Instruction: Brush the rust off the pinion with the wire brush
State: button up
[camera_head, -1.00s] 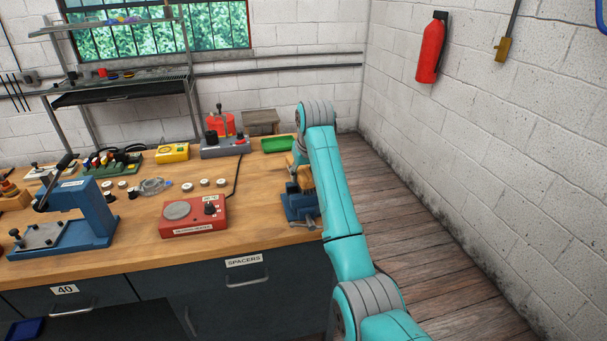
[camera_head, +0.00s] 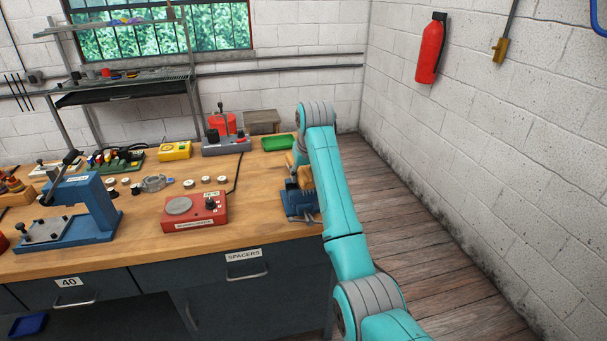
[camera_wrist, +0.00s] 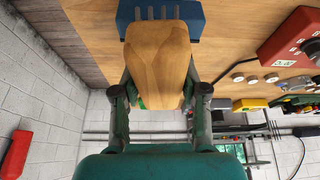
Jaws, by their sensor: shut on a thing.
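My gripper (camera_wrist: 160,92) is shut on the wooden handle of the wire brush (camera_wrist: 158,52), with one finger on each side of it. Short grey bristle-like strips show at the brush's far end, in front of the blue vise (camera_wrist: 188,22). In the head view, the brush (camera_head: 305,178) shows beside my arm, just above the blue vise (camera_head: 296,204) at the bench's right end. I cannot tell whether the brush touches anything at the vise.
A red control box (camera_head: 194,212) stands left of the vise, and a blue press (camera_head: 90,212) further left. A green tray (camera_head: 278,143) lies behind the vise. Small round parts lie mid-bench. A brick wall (camera_head: 480,130) is on the right.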

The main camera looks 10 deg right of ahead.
jog(key=shift+s+r, duration=0.15)
jog(key=shift+r, duration=4)
